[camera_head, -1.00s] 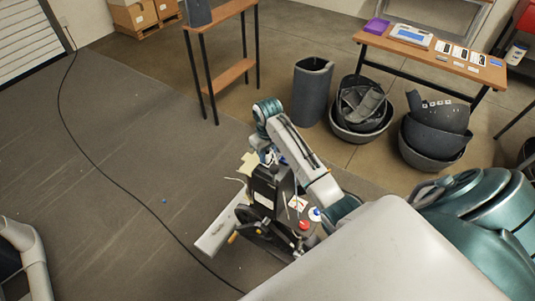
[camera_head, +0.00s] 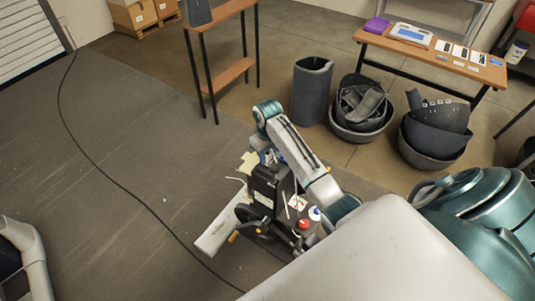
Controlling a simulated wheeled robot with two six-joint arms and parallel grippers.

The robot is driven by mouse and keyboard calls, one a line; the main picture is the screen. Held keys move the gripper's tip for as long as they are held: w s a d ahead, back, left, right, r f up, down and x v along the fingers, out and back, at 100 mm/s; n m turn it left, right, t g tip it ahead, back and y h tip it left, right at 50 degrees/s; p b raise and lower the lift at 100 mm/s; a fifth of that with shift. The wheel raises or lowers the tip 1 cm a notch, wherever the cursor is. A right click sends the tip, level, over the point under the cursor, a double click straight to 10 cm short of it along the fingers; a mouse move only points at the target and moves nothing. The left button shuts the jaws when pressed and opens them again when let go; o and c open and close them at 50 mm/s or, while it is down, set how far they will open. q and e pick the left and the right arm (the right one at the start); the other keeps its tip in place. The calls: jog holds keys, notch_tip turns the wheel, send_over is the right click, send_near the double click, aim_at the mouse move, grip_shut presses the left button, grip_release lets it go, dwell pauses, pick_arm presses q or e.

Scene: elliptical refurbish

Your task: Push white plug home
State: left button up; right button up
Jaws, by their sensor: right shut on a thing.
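My right gripper (camera_head: 268,157) is at the top of the black upright unit (camera_head: 266,186) of the machine, pointing down. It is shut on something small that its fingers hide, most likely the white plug. A thin white lead (camera_head: 236,181) shows just left of the unit. The plug itself and its socket are too small and covered to make out. A pale yellow piece (camera_head: 249,163) is beside the gripper. My left gripper is not in view.
The machine's pale beam (camera_head: 217,232) lies on the grey mat. A black cable (camera_head: 118,181) crosses the mat. Red-capped and blue-capped bottles (camera_head: 303,225) stand close to my right arm. Dark bins (camera_head: 312,92) and a wooden table (camera_head: 430,52) are behind.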

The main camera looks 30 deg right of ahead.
jog(key=shift+s+f, duration=0.1)
jog(key=shift+f, duration=0.2)
dwell(0.4)
